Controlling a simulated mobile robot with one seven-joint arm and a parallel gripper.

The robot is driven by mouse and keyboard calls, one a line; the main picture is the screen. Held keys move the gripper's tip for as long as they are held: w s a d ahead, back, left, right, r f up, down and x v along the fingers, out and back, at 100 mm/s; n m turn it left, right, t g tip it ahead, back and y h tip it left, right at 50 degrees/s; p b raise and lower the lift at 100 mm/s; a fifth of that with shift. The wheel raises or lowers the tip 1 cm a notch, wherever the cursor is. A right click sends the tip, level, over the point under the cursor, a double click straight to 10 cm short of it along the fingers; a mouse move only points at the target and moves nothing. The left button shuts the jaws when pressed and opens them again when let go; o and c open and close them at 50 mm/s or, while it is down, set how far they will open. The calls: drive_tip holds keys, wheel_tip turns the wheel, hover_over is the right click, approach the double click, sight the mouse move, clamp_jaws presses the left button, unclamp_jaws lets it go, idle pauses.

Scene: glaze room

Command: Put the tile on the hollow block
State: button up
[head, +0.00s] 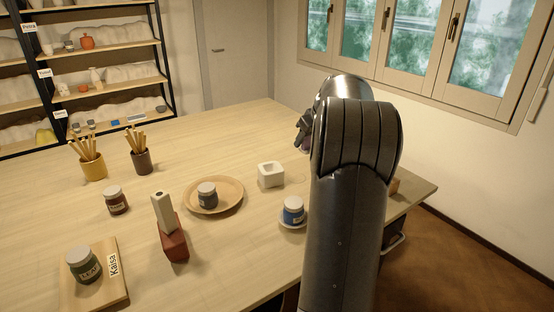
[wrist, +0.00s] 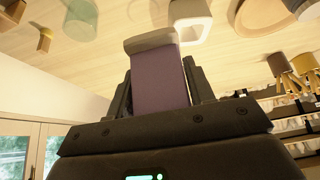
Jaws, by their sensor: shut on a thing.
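The tile (wrist: 160,78) is purple with a greyish, lipped far end. In the wrist view it stands between the fingers of my gripper (wrist: 160,92), which is shut on it. In the head view my arm hides most of the gripper; only a dark part shows left of the arm, above the table. The hollow block (head: 271,175) is white and square with an opening in its top. It stands on the table right of the wooden plate.
The wooden plate (head: 232,200) holds a dark jar (head: 207,194). A blue jar (head: 293,211) stands on a saucer close to my arm. A red block with a pale upright piece (head: 173,243), a brown jar (head: 116,201) and two stick holders stand further left.

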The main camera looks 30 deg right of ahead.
drive_tip(key=w+a+f, duration=0.2)
drive_tip(key=w, duration=0.1)
drive_tip(key=w+a+f, duration=0.2)
drive_tip(key=w, duration=0.1)
drive_tip(key=w+a+f, duration=0.2)
drive_tip(key=w+f, duration=0.1)
drive_tip(key=shift+w+a, duration=0.2)
drive_tip(key=shift+w, duration=0.2)
drive_tip(key=shift+f, duration=1.95)
drive_tip(key=shift+f, duration=0.1)
drive_tip(key=o, duration=1.1)
